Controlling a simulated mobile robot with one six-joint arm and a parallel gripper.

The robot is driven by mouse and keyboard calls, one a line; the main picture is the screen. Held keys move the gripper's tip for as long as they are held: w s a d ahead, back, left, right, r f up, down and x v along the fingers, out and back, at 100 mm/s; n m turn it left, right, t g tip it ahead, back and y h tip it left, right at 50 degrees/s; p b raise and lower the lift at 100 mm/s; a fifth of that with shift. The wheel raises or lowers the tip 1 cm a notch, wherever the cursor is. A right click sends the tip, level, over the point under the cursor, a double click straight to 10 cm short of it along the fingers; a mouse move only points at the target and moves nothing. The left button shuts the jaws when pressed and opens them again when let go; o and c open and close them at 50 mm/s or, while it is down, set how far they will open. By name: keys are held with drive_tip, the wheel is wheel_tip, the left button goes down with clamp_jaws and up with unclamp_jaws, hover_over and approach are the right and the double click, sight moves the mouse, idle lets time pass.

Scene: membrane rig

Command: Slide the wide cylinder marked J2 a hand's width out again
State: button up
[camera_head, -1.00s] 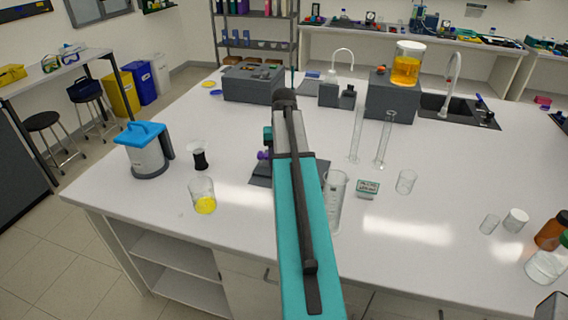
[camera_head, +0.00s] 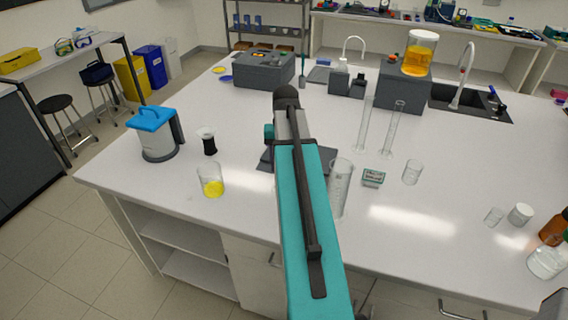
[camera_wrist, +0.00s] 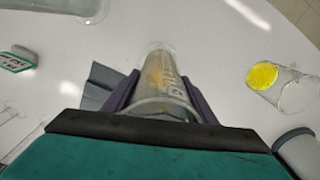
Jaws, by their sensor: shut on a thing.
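In the wrist view my gripper (camera_wrist: 157,92) has its dark purple fingers on both sides of a clear cylinder (camera_wrist: 163,75). It is shut on this cylinder. Pale markings show on the cylinder's wall, but I cannot read them surely as J2. A yellowish tint shows through it. In the head view my arm hides the gripper and the held cylinder. Another clear graduated cylinder (camera_head: 340,190) stands upright just right of my arm; its lower end shows at the top of the wrist view (camera_wrist: 85,8).
A beaker with yellow contents (camera_head: 211,182) stands left of my arm. A small labelled box (camera_head: 373,177) and a clear beaker (camera_head: 412,172) stand to the right. Two slim tall cylinders (camera_head: 391,135) stand behind. A dark pad (camera_head: 325,156) lies behind my arm.

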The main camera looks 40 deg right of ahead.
drive_tip(key=o, duration=1.5)
drive_tip(key=shift+r, duration=0.15)
drive_tip(key=shift+r+p, duration=2.6)
drive_tip(key=shift+r, duration=3.3)
drive_tip(key=shift+d, duration=0.1)
